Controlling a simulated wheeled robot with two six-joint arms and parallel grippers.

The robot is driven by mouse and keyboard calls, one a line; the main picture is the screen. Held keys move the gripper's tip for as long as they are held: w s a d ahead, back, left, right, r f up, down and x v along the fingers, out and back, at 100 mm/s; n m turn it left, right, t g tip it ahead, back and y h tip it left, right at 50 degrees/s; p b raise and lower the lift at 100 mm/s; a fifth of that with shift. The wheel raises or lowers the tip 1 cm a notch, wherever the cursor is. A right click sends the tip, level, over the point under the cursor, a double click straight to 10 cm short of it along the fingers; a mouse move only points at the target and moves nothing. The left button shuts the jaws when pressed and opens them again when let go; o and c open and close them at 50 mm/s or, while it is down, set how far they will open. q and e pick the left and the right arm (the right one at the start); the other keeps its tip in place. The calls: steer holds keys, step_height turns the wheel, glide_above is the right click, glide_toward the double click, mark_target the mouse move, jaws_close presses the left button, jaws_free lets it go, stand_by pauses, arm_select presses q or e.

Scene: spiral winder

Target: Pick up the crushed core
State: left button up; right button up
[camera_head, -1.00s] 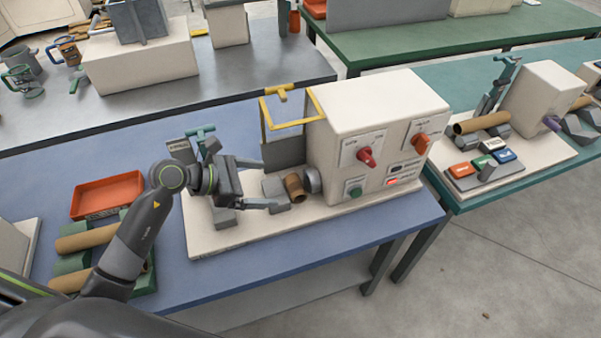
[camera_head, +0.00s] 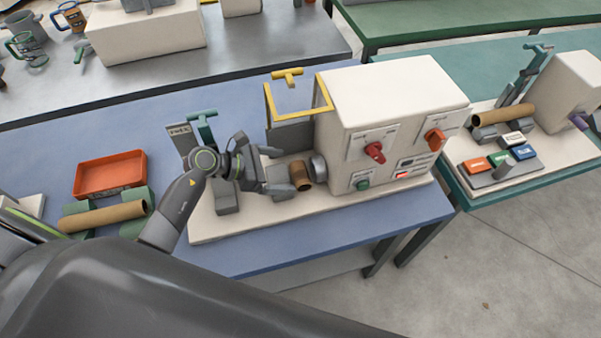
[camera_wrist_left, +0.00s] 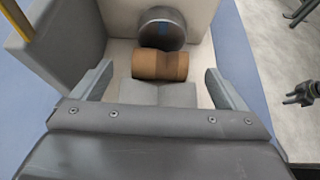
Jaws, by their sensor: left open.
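The crushed core (camera_head: 300,175) is a short brown tube on the winder's pale base, close to the round grey chuck (camera_head: 319,167). In the left wrist view the core (camera_wrist_left: 160,65) shows a pinched middle and lies just in front of the chuck (camera_wrist_left: 161,28). A grey block (camera_wrist_left: 158,94) sits on the near side of the core. My left gripper (camera_head: 281,171) is open and points right toward the core. Its fingers (camera_wrist_left: 160,84) are spread to either side of the block, short of the core, with nothing between them gripped.
The winder's white housing (camera_head: 392,100) with red knobs stands right of the core. A yellow frame (camera_head: 297,112) rises behind it. An orange tray (camera_head: 110,174) and a long brown tube (camera_head: 104,215) are at the left. Blue tabletop (camera_head: 300,235) is clear in front.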

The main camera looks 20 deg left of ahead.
mark_target(303, 172)
arm_select(q)
steer(key=shift+w+d+f, duration=0.1)
steer(key=shift+w+d, duration=0.05)
steer(key=shift+d, duration=0.05)
steer(key=shift+w+d+f, duration=0.1)
steer(key=shift+w+d, duration=0.05)
steer(key=shift+d, duration=0.2)
steer(key=p+x, duration=0.1)
steer(key=x, duration=0.4)
steer(key=shift+f+p, duration=0.15)
steer(key=shift+p, duration=0.15)
arm_select(e)
steer(key=shift+w+r, duration=0.35)
steer(key=shift+r, duration=0.45)
arm_select(q)
steer(key=c, duration=1)
steer(key=shift+c, duration=0.2)
arm_select(e)
steer(key=shift+d, duration=0.1)
steer(key=shift+f, duration=0.1)
